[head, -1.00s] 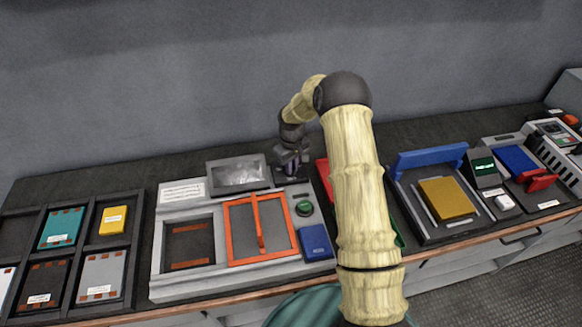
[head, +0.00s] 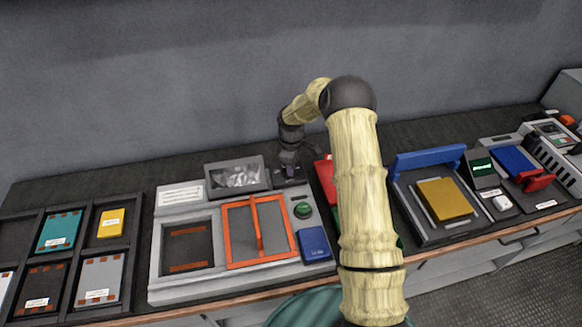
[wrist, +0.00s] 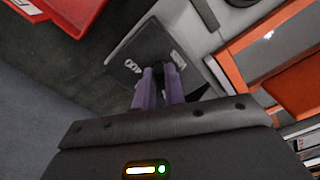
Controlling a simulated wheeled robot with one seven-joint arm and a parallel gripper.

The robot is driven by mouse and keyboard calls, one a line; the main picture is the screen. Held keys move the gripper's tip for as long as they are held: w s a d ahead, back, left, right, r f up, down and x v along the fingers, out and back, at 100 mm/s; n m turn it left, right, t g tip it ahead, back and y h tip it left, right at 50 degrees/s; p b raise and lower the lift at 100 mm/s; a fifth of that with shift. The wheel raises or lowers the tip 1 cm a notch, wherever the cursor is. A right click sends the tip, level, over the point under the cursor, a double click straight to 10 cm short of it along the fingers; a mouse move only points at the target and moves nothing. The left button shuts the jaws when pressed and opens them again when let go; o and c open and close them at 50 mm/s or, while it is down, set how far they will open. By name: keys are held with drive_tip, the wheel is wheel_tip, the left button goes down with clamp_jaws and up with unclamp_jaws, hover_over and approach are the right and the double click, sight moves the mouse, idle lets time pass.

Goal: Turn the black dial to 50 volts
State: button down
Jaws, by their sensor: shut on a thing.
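My gripper (head: 288,170) reaches down over the back of the grey machine, right of its small screen. In the wrist view its two purple fingers (wrist: 160,84) are close together, shut on the black dial at a dark plate (wrist: 128,58). The fingers cover most of the dial, so its pointer and exact setting cannot be read. The plate carries a white "400" mark and another small label near the fingertips. A 50 mark is not legible.
The grey machine (head: 158,262) has an orange-framed lid (head: 228,232), a green button (head: 302,210) and a screen (head: 238,176). A blue block (head: 315,244) sits at its right corner. A red tray (wrist: 68,22) stands close beside the plate.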

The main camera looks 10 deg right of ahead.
idle(0.3)
drive_tip(key=c, duration=1.5)
unclamp_jaws()
drive_tip(key=shift+o, duration=0.2)
wheel_tip(320, 180, up, 18)
drive_tip(key=b, duration=0.2)
drive_tip(key=shift+f, duration=0.25)
drive_tip(key=s+f+m+t, duration=0.1)
drive_tip(key=s+m, duration=1.1)
drive_tip(key=s, duration=1.7)
drive_tip(key=shift+s+a+f+t, duration=0.15)
drive_tip(key=shift+a+t, duration=0.2)
drive_tip(key=shift+t, duration=0.45)
